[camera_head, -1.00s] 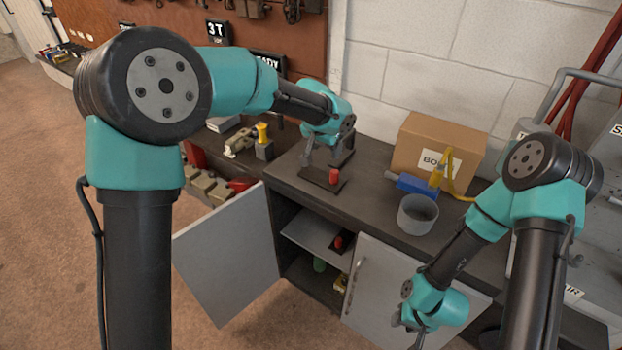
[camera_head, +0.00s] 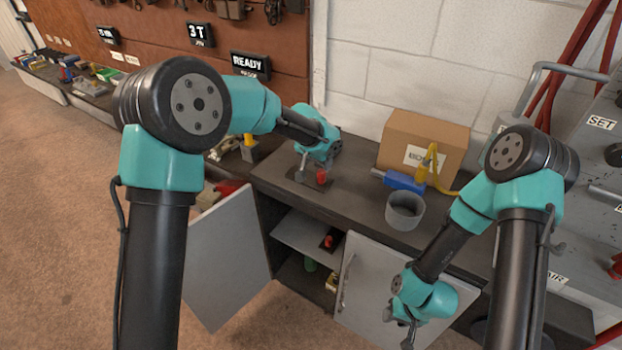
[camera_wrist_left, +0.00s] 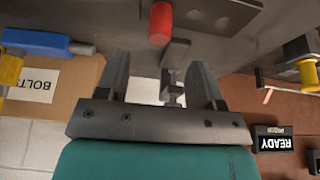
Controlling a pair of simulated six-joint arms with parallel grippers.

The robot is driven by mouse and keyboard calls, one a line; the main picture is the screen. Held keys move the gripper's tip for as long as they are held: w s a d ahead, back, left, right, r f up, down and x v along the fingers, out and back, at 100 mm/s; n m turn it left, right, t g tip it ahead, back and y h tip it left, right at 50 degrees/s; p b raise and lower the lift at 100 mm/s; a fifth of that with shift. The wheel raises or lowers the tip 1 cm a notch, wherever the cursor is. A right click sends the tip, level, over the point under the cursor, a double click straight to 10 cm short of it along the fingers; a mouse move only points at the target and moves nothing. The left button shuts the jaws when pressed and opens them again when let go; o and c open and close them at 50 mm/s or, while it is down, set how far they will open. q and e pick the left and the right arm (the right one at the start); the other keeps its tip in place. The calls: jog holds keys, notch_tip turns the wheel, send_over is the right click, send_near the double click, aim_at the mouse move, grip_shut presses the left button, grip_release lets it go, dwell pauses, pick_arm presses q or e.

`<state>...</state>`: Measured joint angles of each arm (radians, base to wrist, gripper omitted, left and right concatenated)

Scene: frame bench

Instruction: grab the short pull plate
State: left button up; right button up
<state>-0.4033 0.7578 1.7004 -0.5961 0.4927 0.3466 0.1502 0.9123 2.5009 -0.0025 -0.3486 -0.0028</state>
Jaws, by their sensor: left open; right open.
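I cannot make out for sure which part is the short pull plate. A dark flat plate (camera_head: 298,187) lies on the bench with a red cylinder (camera_head: 322,177) standing on it. The red cylinder also shows in the left wrist view (camera_wrist_left: 160,22), beside a grey metal bracket (camera_wrist_left: 173,85). My left gripper (camera_wrist_left: 160,75) is open, with the bracket seen between its fingers; contact cannot be told. In the head view the left gripper is low over the plate, its fingers partly hidden. My right gripper (camera_head: 410,335) is open and empty in front of the cabinet door.
A cardboard box (camera_head: 400,130), a blue and yellow tool (camera_head: 405,181) and a grey cup (camera_head: 404,212) stand on the bench to the right. Below, the cabinet door (camera_head: 230,260) hangs open; a shelf (camera_head: 295,236) holds a dark plate with a red part.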

aim_at(322, 170)
pick_arm(q)
jog(key=shift+x, duration=1.75)
jog(key=shift+x, duration=2.6)
grip_shut()
jog(key=shift+r, duration=0.1)
